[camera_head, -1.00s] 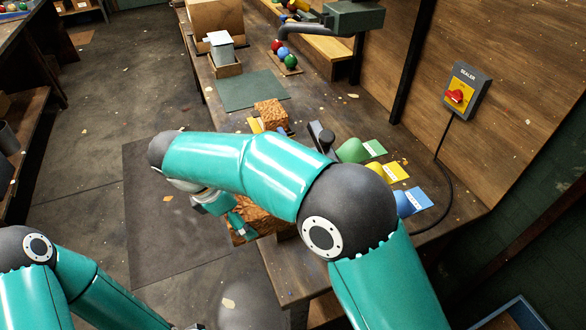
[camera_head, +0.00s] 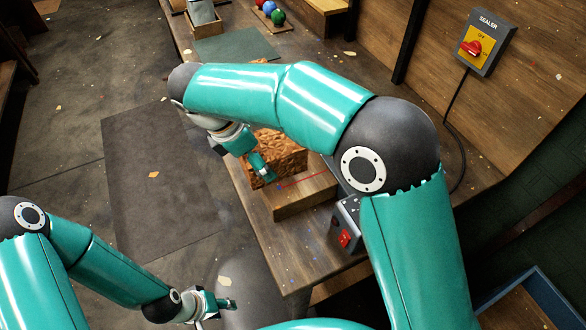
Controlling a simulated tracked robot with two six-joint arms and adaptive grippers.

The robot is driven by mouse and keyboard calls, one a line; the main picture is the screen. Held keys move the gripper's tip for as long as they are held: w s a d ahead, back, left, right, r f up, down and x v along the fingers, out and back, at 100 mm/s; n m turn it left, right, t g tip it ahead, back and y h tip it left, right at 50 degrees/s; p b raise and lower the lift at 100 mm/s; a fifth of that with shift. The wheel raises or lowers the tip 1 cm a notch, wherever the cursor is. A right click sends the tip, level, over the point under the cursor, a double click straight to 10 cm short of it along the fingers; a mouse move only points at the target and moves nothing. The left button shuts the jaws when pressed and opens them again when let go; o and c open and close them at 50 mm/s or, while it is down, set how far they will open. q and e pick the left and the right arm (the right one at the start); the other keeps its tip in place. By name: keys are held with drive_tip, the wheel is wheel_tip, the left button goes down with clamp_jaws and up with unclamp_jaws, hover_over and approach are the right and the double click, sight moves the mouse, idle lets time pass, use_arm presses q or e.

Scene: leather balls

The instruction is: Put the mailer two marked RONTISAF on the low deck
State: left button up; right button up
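No mailer shows now, and no RONTISAF marking can be read; my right arm covers the bench where coloured mailers lay. A low wooden platform (camera_head: 302,198) with a red line stands on the bench; I cannot tell if it is the low deck. My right gripper (camera_head: 262,168) points down beside a rough brown block (camera_head: 285,150), partly hidden by its own wrist, so its opening is unclear. My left gripper (camera_head: 217,311) is low at the bottom edge, off the bench, its fingers apart with nothing seen between them.
A box with a red switch (camera_head: 345,238) stands beside the platform. The SEALER switch (camera_head: 479,47) is on the wall. A green mat (camera_head: 236,46) and coloured balls (camera_head: 270,12) lie farther back. A blue-rimmed tray (camera_head: 545,292) is at lower right.

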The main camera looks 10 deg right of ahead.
drive_tip(key=d, duration=0.1)
drive_tip(key=f+b, duration=0.1)
drive_tip(key=d+f, duration=0.1)
drive_tip(key=shift+w+d+b, duration=0.25)
drive_tip(key=shift+d+b, duration=0.1)
drive_tip(key=shift+b, duration=0.05)
drive_tip(key=shift+d, duration=0.45)
drive_tip(key=d+f+b, duration=0.1)
drive_tip(key=b, duration=0.1)
drive_tip(key=d+f+b, duration=0.1)
drive_tip(key=d+b, duration=0.1)
drive_tip(key=shift+w+f, duration=0.25)
drive_tip(key=shift+w, duration=0.1)
drive_tip(key=shift+w+d+f+b, duration=0.1)
drive_tip(key=shift+d+f+b, duration=0.05)
drive_tip(key=shift+d+b, duration=0.3)
use_arm(q)
wheel_tip(320, 180, down, 8)
drive_tip(key=shift+r, duration=0.1)
use_arm(e)
drive_tip(key=o, duration=0.8)
drive_tip(key=shift+o, duration=0.6)
